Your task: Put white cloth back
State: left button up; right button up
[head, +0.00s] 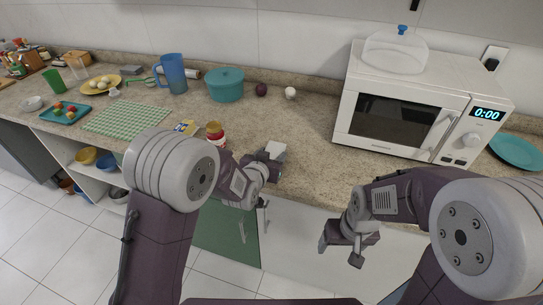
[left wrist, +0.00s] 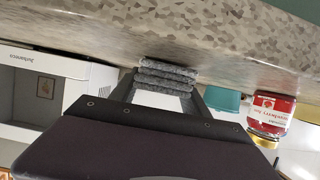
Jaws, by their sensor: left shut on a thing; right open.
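The white cloth (head: 275,150) shows in the head view at the front part of the counter, partly hidden by my left gripper (head: 267,166). In the left wrist view the cloth (left wrist: 167,74) is a small folded stack that looks grey in shadow. My left gripper is shut on it, its fingers reaching to the stack. The cloth is at the counter surface; I cannot tell if it touches. My right gripper (head: 345,248) is open and empty, low in front of the white cabinets.
A red-labelled jar (head: 216,136) stands just left of my left gripper; it also shows in the wrist view (left wrist: 270,114). A microwave (head: 408,103) with a glass-domed stand is at right. A teal pot (head: 226,86) stands behind. The counter (head: 300,128) between is clear.

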pick_arm(q)
jog(key=shift+f+b, duration=0.2)
jog(key=shift+b, duration=0.1)
jog(key=o, duration=1.2)
jog(key=shift+r, duration=0.2)
jog(key=shift+s+r+p, duration=0.2)
jog(key=shift+s+p, duration=0.05)
jog(key=shift+p, duration=0.1)
jog(key=v, duration=0.7)
